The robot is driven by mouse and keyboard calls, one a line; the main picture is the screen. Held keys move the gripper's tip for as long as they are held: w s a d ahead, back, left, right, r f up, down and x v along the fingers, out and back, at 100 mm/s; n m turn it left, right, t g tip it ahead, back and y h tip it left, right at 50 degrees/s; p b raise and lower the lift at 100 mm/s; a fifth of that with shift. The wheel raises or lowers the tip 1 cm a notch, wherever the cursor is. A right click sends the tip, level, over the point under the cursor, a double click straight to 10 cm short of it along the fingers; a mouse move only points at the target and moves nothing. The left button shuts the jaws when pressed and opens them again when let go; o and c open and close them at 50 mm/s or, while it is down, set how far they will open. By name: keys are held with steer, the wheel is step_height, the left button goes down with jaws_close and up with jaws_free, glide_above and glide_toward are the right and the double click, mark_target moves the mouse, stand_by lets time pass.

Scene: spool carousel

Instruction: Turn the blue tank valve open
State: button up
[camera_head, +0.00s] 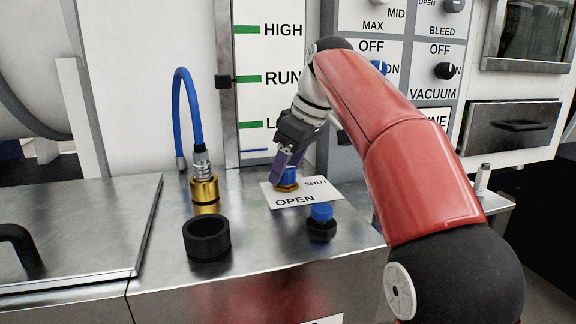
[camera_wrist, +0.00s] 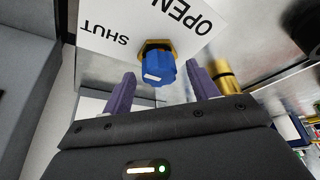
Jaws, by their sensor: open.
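The blue tank valve knob (camera_wrist: 159,68) sits on a brass nut on the white OPEN/SHUT card (camera_head: 312,190). The knob has a white mark on its side. In the head view the blue valve (camera_head: 288,176) is partly hidden behind my gripper (camera_head: 283,180). In the wrist view my gripper (camera_wrist: 163,88) is open, with one purple finger on each side of the knob and a gap on both sides. The knob lies between and just past the fingertips. I cannot tell how far the fingers overlap it in depth.
A brass fitting (camera_head: 204,190) with a blue hose stands left of the card. A black ring cup (camera_head: 207,239) and a blue-topped black knob (camera_head: 321,223) stand in front. Behind is a HIGH/RUN/LOW gauge panel (camera_head: 269,50). A hinged metal lid (camera_head: 80,225) lies at left.

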steer(key=c, duration=1)
steer(key=shift+r, duration=0.1)
steer(key=m+p, duration=0.1)
steer(key=m, duration=0.1)
steer(key=m+t+h+p, duration=0.1)
steer(key=m, duration=0.1)
steer(key=shift+s+a+r+m, duration=0.1)
steer(key=shift+s+a+m, duration=0.05)
steer(key=shift+m, duration=0.25)
steer(key=m+t+h+p, duration=0.1)
steer(key=m, duration=0.2)
steer(key=shift+m, duration=0.3)
steer(key=m+h, duration=0.1)
steer(key=m, duration=0.1)
steer(key=m+h, duration=0.1)
steer(key=m, duration=0.1)
steer(key=shift+a+m, duration=0.2)
steer(key=shift+m, duration=0.1)
steer(key=m+h, duration=0.2)
steer(key=m, duration=0.2)
steer(key=shift+a+m, duration=0.1)
steer(key=shift+m, duration=0.3)
